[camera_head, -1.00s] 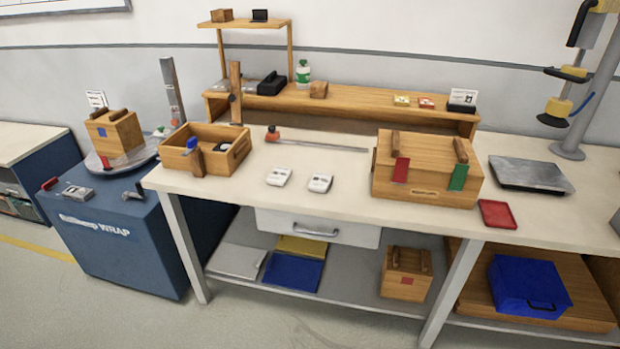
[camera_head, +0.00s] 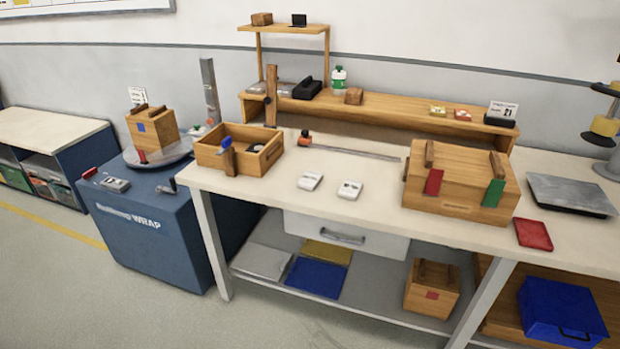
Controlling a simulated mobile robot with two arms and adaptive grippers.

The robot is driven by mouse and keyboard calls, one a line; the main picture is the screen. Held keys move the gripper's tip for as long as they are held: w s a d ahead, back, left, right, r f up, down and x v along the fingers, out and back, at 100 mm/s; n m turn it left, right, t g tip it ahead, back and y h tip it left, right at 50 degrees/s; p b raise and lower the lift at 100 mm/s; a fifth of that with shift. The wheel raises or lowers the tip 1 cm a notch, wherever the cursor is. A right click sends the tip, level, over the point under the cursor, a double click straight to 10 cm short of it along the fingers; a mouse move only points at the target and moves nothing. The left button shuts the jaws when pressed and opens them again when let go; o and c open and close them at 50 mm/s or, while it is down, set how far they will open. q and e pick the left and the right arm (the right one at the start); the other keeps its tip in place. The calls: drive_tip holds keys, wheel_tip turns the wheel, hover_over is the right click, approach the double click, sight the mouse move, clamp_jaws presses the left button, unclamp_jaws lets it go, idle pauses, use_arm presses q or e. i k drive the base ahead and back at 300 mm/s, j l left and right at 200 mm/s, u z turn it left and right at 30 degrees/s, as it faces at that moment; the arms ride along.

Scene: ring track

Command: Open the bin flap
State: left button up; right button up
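I cannot pick out a bin with a flap in the head view. Neither of my grippers is in view. A large wooden box (camera_head: 462,183) with a red tab (camera_head: 433,182) and a green tab (camera_head: 494,193) on its front stands on the right part of the bench. An open wooden box (camera_head: 240,151) with a blue-topped piece at its front stands at the bench's left end.
A long workbench (camera_head: 375,208) fills the middle and right. A blue wrapping machine (camera_head: 150,240) with a turntable and a wooden box (camera_head: 152,130) stands left of it. A low cabinet (camera_head: 50,128) stands far left. The floor (camera_head: 90,290) at front left is clear.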

sight(561, 305)
drive_tip(key=z, duration=1.75)
